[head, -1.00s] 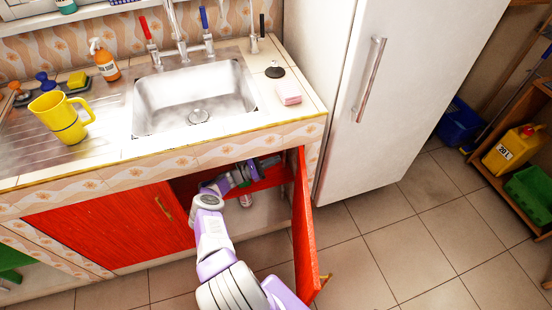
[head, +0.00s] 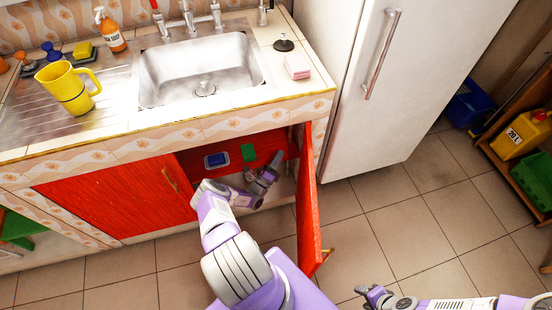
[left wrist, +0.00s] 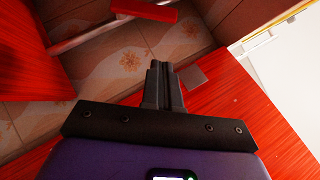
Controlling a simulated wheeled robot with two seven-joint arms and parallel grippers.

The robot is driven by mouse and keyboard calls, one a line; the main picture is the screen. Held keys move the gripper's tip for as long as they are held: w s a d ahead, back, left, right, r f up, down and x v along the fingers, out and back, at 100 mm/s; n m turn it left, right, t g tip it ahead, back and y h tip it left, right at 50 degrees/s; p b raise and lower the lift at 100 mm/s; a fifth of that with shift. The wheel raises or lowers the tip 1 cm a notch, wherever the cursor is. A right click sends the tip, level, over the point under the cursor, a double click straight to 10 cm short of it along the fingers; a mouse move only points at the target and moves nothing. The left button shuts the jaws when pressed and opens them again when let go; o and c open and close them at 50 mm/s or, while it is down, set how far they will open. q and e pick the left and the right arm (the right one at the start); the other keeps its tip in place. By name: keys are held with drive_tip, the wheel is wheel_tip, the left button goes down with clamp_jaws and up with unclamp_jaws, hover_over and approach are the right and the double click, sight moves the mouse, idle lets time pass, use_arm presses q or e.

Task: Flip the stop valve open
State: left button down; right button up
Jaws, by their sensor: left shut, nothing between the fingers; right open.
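In the left wrist view a red lever-like bar (left wrist: 145,10) at the top edge sits by the end of a grey pipe (left wrist: 85,36); it looks like the stop valve's handle. The valve cannot be made out in the head view. My left gripper (head: 274,163) is in the opening of the cabinet under the sink. Its fingers (left wrist: 160,68) are shut and empty, pointing toward the tiled wall, apart from the red bar in the picture. My right gripper (head: 374,292) is open and empty above the floor at the lower right.
The open red cabinet door (head: 307,205) stands just right of my left arm. A blue-rimmed item (head: 217,160) and a green item (head: 249,152) show inside the cabinet. The sink (head: 200,70) is above, the white fridge (head: 400,80) to the right. Floor tiles (head: 400,215) are clear.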

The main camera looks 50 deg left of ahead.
use_arm(q)
drive_tip(key=w+a+r+b, duration=0.1)
drive_tip(key=w+a+r, duration=0.3)
drive_tip(key=w+r, duration=0.1)
drive_tip(key=shift+w, duration=0.85)
use_arm(e)
drive_tip(key=shift+f, duration=0.85)
drive_tip(key=shift+r, duration=0.15)
